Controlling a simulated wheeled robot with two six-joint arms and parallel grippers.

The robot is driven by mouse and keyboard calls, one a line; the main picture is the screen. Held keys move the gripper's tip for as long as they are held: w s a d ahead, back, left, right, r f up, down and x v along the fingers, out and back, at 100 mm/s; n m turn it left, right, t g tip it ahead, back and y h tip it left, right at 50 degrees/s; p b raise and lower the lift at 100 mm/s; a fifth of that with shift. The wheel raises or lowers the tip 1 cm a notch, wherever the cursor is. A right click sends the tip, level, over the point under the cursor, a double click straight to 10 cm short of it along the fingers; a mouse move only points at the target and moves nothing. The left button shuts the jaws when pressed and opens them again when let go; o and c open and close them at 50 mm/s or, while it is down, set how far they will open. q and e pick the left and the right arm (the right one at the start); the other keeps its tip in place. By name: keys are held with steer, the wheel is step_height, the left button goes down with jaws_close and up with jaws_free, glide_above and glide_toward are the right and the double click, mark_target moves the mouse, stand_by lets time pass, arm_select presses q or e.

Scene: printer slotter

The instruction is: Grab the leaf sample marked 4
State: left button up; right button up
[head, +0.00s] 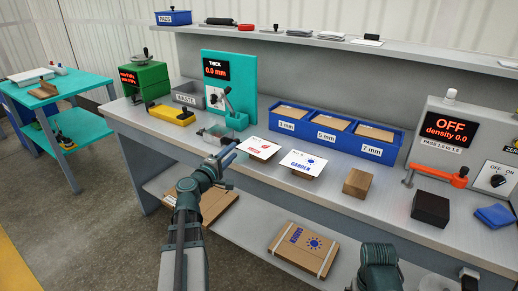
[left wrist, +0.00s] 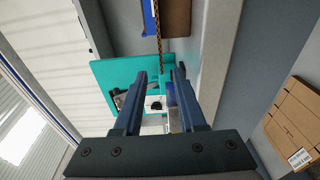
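I cannot make out any leaf sample marked 4 in either view. My right gripper is out of view; only part of my right arm shows at the bottom.
A card with blue print (head: 303,163), a wooden block (head: 357,183) and a black block (head: 431,208) stand on the bench. Blue bins (head: 330,143) line its back. The density meter (head: 455,133) reads OFF. A carton (head: 302,250) lies on the lower shelf.

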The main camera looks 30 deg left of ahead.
mark_target(245, 142)
arm_select(q)
steer(key=shift+w, duration=1.65)
steer(key=shift+w, duration=0.1)
steer(key=w, duration=0.5)
steer(key=shift+d+f, duration=0.15)
steer(key=shift+d, duration=0.05)
jaws_close()
